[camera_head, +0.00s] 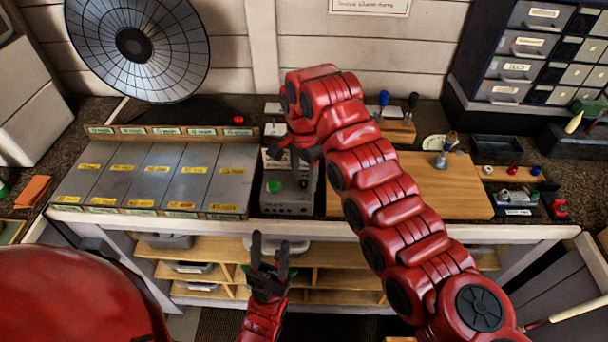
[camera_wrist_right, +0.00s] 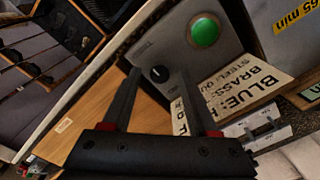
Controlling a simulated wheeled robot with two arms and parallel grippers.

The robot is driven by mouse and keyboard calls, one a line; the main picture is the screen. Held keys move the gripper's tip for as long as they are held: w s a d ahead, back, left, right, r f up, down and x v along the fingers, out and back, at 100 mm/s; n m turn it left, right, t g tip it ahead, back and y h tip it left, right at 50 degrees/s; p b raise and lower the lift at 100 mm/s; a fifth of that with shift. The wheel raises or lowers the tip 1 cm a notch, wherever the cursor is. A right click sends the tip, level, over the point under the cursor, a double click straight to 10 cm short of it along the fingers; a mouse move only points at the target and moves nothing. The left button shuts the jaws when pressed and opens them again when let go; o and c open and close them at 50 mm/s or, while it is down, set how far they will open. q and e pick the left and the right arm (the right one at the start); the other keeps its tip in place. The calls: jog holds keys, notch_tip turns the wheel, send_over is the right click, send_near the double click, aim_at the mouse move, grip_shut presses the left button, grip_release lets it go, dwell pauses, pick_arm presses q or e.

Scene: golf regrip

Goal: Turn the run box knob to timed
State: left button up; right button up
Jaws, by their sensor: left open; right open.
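The run box (camera_head: 288,208) is a grey metal box near the front edge of the bench. Its round green button (camera_head: 273,187) is on the top left in the head view and also shows in the right wrist view (camera_wrist_right: 204,31). The black knob (camera_wrist_right: 159,74) shows on the box face in the right wrist view, between my finger lines. My right gripper (camera_head: 295,165) is open above the box, pointing down. Whether its fingers touch the knob cannot be told. My left gripper (camera_head: 269,252) is open and empty, in front of the bench.
A printed card (camera_wrist_right: 262,90) with colour words stands beside the box. A sectioned grey tray (camera_head: 155,175) lies left of it, and a wooden board (camera_head: 450,190) lies right. A dark drawer cabinet (camera_head: 530,50) is at the back right. Shelves (camera_head: 330,278) are below.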

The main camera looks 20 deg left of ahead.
jog(key=shift+r, duration=0.45)
notch_tip(320, 180, up, 9)
notch_tip(320, 180, up, 8)
jog(key=f+p, duration=0.1)
jog(key=p, duration=0.5)
send_over(303, 182)
jog(key=shift+d+r, duration=0.1)
jog(key=shift+r, duration=0.15)
